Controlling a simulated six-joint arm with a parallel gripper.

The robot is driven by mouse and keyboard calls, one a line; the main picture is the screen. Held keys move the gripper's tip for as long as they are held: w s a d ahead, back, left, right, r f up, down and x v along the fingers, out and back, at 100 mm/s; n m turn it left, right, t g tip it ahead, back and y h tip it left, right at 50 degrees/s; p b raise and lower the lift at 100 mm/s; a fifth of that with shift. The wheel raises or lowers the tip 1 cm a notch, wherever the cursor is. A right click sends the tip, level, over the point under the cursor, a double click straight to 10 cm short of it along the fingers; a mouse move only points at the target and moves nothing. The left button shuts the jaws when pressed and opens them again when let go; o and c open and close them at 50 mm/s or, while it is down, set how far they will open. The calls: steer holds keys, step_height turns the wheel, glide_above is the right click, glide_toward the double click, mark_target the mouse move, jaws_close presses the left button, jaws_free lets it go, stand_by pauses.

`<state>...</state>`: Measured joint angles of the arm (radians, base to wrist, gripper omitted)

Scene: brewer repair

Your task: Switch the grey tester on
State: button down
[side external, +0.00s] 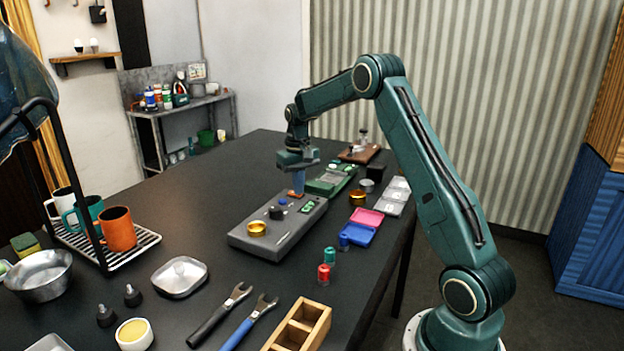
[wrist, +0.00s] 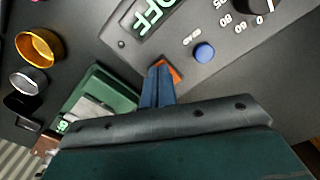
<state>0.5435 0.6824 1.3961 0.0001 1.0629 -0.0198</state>
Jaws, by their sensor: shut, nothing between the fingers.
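The grey tester (side external: 268,239) lies on the dark table, and its panel also shows in the wrist view (wrist: 225,75). Its display (wrist: 153,15) reads "OFF" in pale green letters. A blue button (wrist: 204,53) and a black knob with a number scale (wrist: 256,4) sit on the panel. An orange switch (wrist: 174,71) is at the panel's edge, partly hidden by my fingertips. My gripper (side external: 298,189) is shut and empty, pointing down at this switch; its blue fingers (wrist: 159,72) overlap it in the wrist view. I cannot tell whether they touch it.
A green device (side external: 327,183) stands just behind the tester. Another gold ring (side external: 358,198) and pink and blue trays (side external: 357,233) lie to the right.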

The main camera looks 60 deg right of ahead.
steer(key=shift+f, duration=0.15)
steer(key=shift+r, duration=3.55)
